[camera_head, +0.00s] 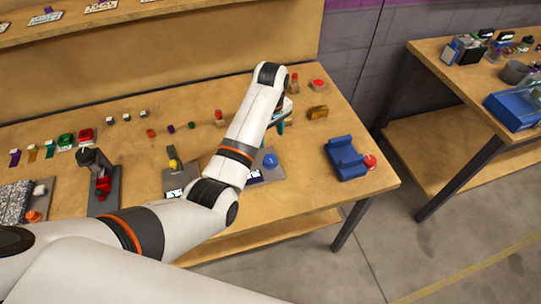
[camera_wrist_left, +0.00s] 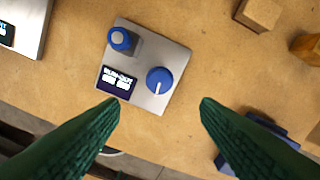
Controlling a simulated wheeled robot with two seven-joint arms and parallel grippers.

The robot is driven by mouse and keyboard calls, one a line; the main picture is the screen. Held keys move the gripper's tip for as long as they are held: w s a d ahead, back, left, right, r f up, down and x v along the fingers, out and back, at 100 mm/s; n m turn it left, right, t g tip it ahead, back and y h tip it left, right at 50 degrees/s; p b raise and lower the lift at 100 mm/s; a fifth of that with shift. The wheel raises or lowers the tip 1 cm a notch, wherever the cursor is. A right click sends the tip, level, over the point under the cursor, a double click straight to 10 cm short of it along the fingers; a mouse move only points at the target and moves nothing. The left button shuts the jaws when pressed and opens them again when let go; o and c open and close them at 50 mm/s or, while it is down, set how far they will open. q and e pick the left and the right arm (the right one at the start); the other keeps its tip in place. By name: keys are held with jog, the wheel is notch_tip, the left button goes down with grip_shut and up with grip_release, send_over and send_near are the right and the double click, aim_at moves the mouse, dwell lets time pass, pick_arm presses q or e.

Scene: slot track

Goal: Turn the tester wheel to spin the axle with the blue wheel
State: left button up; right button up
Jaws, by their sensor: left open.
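One blue round part (camera_head: 270,160) shows in the head view; my arm hides some of the plate. My left gripper (camera_wrist_left: 160,110) is open and empty, its dark green fingertips apart, below the dial in the picture and not visibly touching it. My right gripper is not in view.
A wooden block (camera_head: 317,112) lies behind. Bare table surrounds the tester's right side.

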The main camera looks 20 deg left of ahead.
aim_at(270, 159)
pick_arm(q)
notch_tip(270, 159, down, 11)
dwell(0.3)
jog(key=shift+c, duration=0.4)
jog(key=c, duration=0.9)
